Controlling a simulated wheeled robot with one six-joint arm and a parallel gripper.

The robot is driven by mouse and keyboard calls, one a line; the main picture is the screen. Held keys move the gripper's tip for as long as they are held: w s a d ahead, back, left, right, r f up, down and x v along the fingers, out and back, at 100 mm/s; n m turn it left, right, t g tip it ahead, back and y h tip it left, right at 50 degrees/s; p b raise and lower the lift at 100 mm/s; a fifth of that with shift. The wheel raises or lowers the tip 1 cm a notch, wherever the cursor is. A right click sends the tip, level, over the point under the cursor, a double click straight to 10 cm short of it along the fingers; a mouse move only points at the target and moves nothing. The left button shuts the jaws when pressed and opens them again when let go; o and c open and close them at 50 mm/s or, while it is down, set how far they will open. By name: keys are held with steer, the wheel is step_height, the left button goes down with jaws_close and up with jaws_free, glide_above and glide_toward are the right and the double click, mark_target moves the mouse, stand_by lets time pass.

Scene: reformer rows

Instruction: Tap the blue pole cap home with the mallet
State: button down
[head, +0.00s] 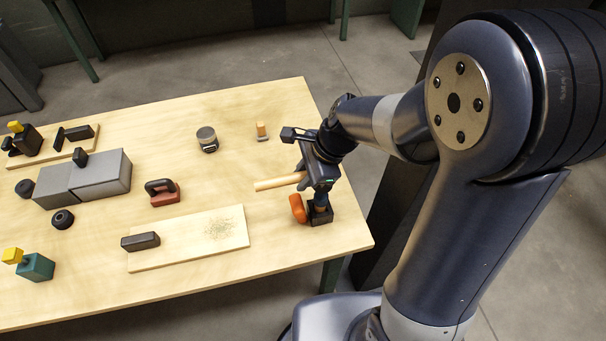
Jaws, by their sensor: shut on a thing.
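My gripper (318,178) is over the right end of the table, shut on a pale wooden handle (277,184), which I take to be the mallet's. The handle sticks out to the left, roughly level. An orange cylinder (298,208) shows just below and left of the jaws. It looks like the mallet head, but its join to the handle is hidden. A small blue piece (321,200), likely the pole cap, shows under the gripper above a dark block (320,216). The gripper partly covers it. I cannot tell how the cap sits or whether the mallet touches it.
A pale board (175,254) with a dark block (140,241) lies to the left. A red-based black-handled tool (163,193), grey blocks (101,176), a round gauge-like item (207,139) and a teal block (36,267) stand further off.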

steer(key=shift+r, duration=0.25)
steer(key=shift+f, duration=0.15)
step_height(320, 180, down, 5)
steer(key=b, duration=0.3)
steer(key=shift+b, duration=0.35)
steer(key=shift+r, duration=0.2)
step_height(320, 180, up, 4)
steer(key=p, duration=0.4)
step_height(320, 180, up, 4)
steer(key=p, duration=0.4)
